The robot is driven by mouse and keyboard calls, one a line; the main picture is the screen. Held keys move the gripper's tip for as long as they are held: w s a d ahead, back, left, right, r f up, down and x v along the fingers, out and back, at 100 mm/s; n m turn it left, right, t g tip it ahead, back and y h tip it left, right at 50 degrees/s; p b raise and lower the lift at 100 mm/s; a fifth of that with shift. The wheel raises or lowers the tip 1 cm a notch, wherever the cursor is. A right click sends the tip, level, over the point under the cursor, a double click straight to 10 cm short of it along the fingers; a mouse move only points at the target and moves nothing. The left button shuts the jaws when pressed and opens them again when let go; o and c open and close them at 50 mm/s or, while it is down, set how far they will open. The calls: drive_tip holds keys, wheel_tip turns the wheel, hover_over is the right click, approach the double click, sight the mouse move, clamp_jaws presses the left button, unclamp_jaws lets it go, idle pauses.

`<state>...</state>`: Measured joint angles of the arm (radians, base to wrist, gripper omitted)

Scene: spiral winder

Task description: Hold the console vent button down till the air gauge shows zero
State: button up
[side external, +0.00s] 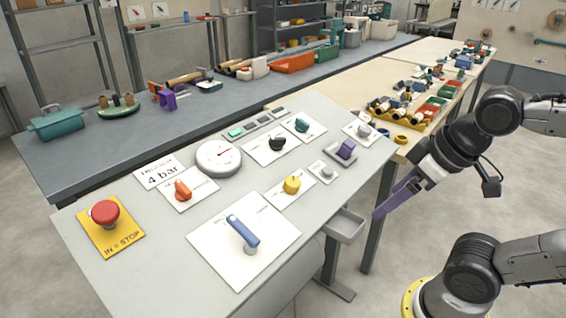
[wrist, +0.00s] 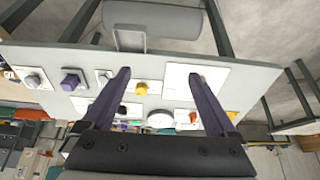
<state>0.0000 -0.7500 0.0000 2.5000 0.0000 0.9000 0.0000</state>
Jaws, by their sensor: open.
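The console (side external: 150,245) is a pale sloped panel. Its round white air gauge (side external: 219,157) has a red needle pointing up and right, clearly off its rest side; the scale is too small to read. It also shows in the wrist view (wrist: 160,120). The labels are unreadable, so I cannot tell which control is the vent button. Candidates on the right side are a small grey button (side external: 326,172), a purple square one (side external: 346,149) and a grey round one (side external: 364,131). My gripper (side external: 380,212) is open and empty, off the console's right edge, touching nothing.
A red mushroom stop (side external: 105,212), orange knob (side external: 183,189), yellow knob (side external: 292,184) and blue lever (side external: 242,233) stand up from the panel. A grey tray (side external: 345,226) juts below its right edge. A cluttered bench (side external: 430,78) lies behind.

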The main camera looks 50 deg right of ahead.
idle(0.3)
clamp_jaws()
idle(0.4)
idle(1.2)
